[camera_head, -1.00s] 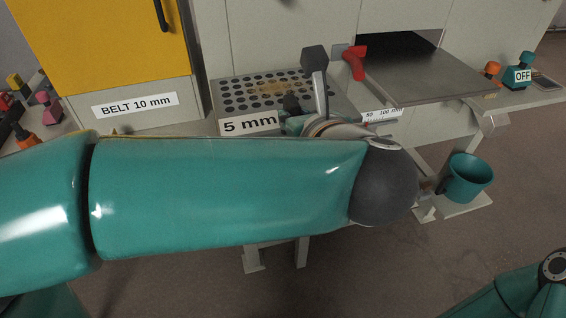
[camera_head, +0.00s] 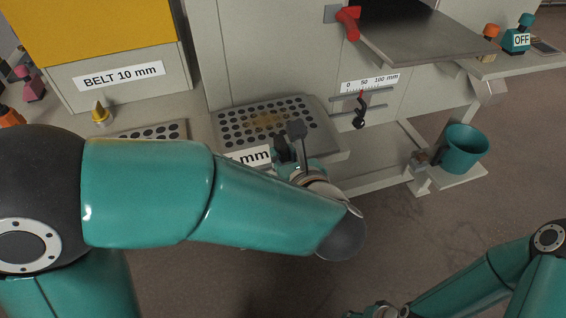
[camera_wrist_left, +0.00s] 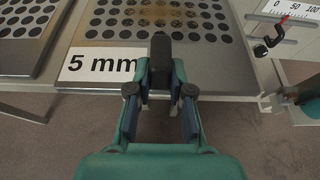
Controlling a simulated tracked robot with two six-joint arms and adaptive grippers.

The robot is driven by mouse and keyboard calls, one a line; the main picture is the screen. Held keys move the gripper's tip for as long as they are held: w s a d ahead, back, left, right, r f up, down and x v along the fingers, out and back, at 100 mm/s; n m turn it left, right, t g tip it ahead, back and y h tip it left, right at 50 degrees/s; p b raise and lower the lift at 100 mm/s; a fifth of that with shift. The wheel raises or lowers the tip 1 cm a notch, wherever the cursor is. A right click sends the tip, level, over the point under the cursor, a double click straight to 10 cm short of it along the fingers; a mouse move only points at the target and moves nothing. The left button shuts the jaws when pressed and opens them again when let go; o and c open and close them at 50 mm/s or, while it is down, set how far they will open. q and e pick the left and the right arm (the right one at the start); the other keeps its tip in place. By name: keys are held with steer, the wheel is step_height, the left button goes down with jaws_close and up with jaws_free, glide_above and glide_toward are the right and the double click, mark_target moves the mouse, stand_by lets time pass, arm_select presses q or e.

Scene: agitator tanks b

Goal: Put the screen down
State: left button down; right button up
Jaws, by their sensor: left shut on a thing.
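The screen (camera_head: 300,108) is a grey plate with rows of round holes, a tan patch in its middle and a "5 mm" label at the front. It also shows in the left wrist view (camera_wrist_left: 205,50). My left gripper (camera_head: 292,152) is shut on the dark handle (camera_wrist_left: 160,65) at the screen's front edge. The screen looks roughly level, close above or on the pale bench; I cannot tell whether it touches. My forearm hides part of the label in the head view.
A second holed plate (camera_wrist_left: 28,35) lies to the left, beside the screen. A yellow knob (camera_head: 101,113) stands behind it. On the right are an open slot with a grey shelf (camera_head: 420,42), a red lever (camera_head: 348,22), a scale (camera_head: 370,82) and a teal mug (camera_head: 463,150).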

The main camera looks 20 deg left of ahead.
arm_select(q)
step_height(320, 180, down, 2)
steer(key=shift+f, duration=0.1)
arm_select(e)
steer(key=shift+f, duration=0.2)
arm_select(q)
steer(key=c, duration=1.1)
jaws_free()
arm_select(e)
steer(key=shift+s+f, duration=0.1)
steer(key=shift+f, duration=0.05)
arm_select(q)
steer(key=shift+o, duration=0.2)
